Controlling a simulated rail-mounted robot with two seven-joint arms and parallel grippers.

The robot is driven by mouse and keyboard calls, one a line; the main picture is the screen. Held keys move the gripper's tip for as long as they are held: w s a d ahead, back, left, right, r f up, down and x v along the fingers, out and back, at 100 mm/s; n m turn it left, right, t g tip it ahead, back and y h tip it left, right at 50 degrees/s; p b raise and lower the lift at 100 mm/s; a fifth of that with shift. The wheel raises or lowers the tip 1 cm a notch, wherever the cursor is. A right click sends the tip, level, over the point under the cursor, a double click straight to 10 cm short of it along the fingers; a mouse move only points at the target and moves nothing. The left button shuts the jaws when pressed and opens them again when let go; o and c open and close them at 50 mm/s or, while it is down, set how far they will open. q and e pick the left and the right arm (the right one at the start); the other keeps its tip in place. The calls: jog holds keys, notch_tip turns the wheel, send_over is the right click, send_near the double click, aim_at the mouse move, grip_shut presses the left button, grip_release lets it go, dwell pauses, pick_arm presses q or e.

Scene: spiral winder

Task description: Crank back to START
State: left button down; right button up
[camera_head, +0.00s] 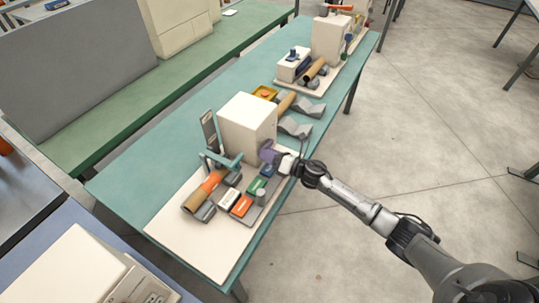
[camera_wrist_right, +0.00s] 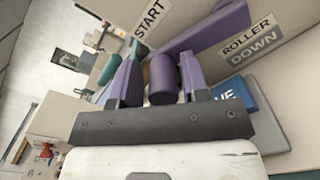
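The white winder box (camera_head: 246,122) stands on a pale board on the teal table. Its purple crank (camera_head: 267,150) is on the side facing my right arm. My right gripper (camera_head: 283,160) is at the crank. In the wrist view the crank's round purple knob (camera_wrist_right: 162,78) sits between the two fingers of my right gripper (camera_wrist_right: 160,72), with a narrow gap seeming to show on each side. The purple crank arm (camera_wrist_right: 212,30) runs up and right from there. The START label (camera_wrist_right: 149,19) is above the fingers, left of the crank arm. My left gripper is not in view.
A ROLLER DOWN label (camera_wrist_right: 250,42) is right of the crank arm. Green, orange and blue blocks (camera_head: 242,206) lie on the board near my wrist, beside a brown roll (camera_head: 196,200). Grey V-shaped stands (camera_head: 296,127) and a second winder (camera_head: 330,40) are farther back.

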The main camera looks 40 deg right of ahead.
jog(key=shift+o, duration=0.7)
jog(key=v, duration=1.4)
jog(key=shift+w+a, duration=0.1)
